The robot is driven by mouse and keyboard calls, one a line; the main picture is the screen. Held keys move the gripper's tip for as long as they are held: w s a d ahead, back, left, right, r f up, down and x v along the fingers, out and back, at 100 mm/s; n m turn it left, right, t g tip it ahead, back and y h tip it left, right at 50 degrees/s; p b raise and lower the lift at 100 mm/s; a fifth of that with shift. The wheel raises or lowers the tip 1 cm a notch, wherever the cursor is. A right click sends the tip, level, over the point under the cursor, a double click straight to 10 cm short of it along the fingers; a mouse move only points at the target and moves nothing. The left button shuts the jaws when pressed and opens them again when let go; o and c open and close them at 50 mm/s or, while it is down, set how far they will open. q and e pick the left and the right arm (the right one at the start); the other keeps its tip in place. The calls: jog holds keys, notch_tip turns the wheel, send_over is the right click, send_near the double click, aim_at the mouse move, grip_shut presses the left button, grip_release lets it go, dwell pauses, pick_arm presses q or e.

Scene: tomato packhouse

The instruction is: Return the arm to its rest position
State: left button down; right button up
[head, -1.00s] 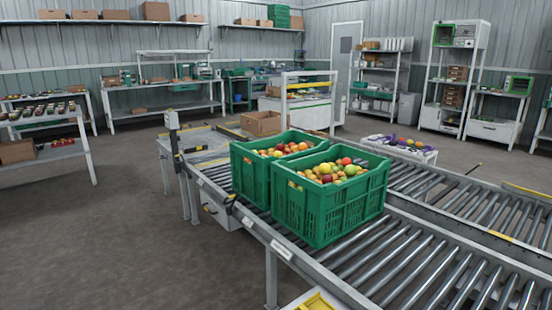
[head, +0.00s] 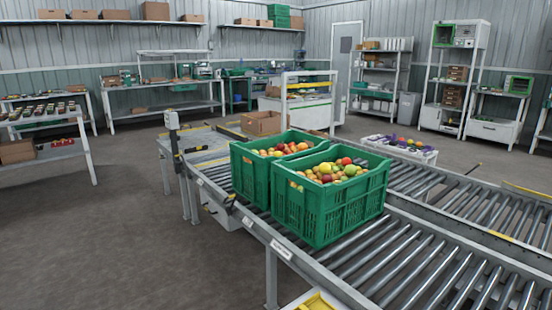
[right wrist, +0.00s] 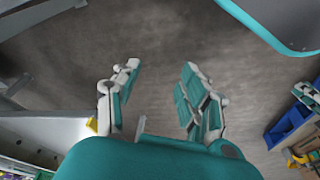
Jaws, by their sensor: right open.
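My right gripper (right wrist: 157,88) shows in the right wrist view with its two teal and white fingers spread apart. It is open, and only bare grey-brown floor shows between and beyond the fingers. Neither of my grippers shows in the head view. My left gripper is in no view.
Two green crates (head: 322,212) of tomatoes stand on the roller conveyor (head: 420,262) in the head view. Open floor (head: 90,240) lies to the left. In the right wrist view, a blue bin (right wrist: 288,126) is at the right and a teal edge (right wrist: 268,22) at top right.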

jog(key=s+f, duration=0.2)
jog(key=f, duration=0.6)
jog(key=s+f, duration=0.3)
jog(key=f, duration=0.6)
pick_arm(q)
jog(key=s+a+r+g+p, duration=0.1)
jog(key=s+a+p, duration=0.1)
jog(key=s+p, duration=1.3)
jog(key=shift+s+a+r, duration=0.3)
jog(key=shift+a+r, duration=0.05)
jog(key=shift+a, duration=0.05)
pick_arm(e)
jog(key=s+d+r+g, duration=0.1)
jog(key=s, duration=0.6)
jog(key=s+d+r+g, duration=0.1)
jog(key=s+d, duration=0.1)
jog(key=s, duration=0.5)
jog(key=shift+s+d+r, duration=0.15)
jog(key=shift+s+r, duration=0.15)
jog(key=shift+s, duration=0.1)
